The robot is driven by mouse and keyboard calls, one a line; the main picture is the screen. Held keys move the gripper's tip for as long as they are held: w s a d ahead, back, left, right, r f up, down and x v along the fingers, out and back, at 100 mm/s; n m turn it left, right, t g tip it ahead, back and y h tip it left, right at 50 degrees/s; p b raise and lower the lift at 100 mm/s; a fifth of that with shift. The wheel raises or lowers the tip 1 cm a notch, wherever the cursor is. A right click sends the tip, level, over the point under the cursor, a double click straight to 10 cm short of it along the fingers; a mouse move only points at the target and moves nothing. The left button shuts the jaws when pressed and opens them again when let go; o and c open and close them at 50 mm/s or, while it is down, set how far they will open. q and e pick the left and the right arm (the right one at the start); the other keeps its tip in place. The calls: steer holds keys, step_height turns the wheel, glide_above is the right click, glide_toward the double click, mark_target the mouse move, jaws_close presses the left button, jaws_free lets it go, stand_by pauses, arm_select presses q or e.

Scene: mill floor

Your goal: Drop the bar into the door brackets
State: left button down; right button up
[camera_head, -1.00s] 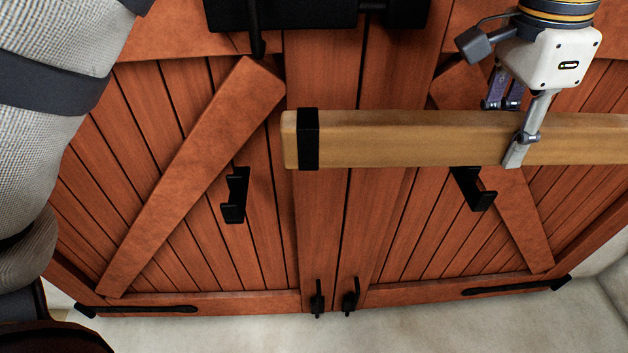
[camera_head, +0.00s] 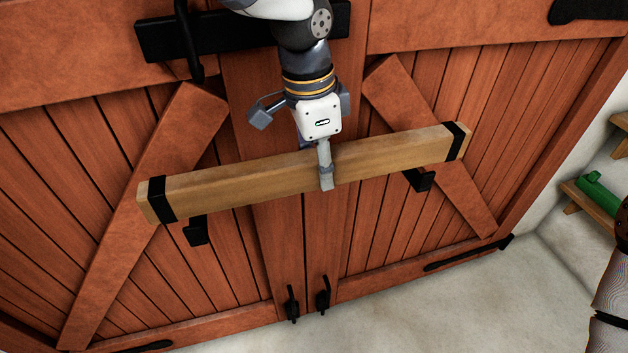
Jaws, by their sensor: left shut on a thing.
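The wooden bar (camera_head: 245,183) has black bands near both ends and lies across the double doors, its right end higher in the picture. My left gripper (camera_head: 326,180) is shut on the bar near its middle. The left door bracket (camera_head: 197,231), a black hook, shows just below the bar's left part, its top hidden by the bar. The right door bracket (camera_head: 421,180) shows below the bar's right part, also partly hidden. Whether the bar touches the brackets cannot be told. My right gripper is not in view.
The red-brown plank doors (camera_head: 265,255) fill most of the view, with a black bolt plate (camera_head: 160,40) and two small handles low at the middle. A wooden shelf (camera_head: 590,205) with a green object (camera_head: 598,194) is at the right. The pale floor is clear.

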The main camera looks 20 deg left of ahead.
mark_target(315, 183)
arm_select(q)
steer(key=shift+s+a+f, duration=0.1)
steer(key=shift+a+f, duration=0.15)
steer(key=shift+f, duration=0.75)
steer(key=shift+a+f, duration=0.2)
steer(key=shift+f, duration=0.75)
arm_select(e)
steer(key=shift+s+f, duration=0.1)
arm_select(q)
steer(key=shift+f, duration=0.15)
steer(key=c, duration=1.1)
jaws_free()
steer(key=r, duration=0.8)
steer(key=s+a+r+p, duration=0.1)
steer(key=r, duration=0.3)
steer(key=shift+a, duration=0.1)
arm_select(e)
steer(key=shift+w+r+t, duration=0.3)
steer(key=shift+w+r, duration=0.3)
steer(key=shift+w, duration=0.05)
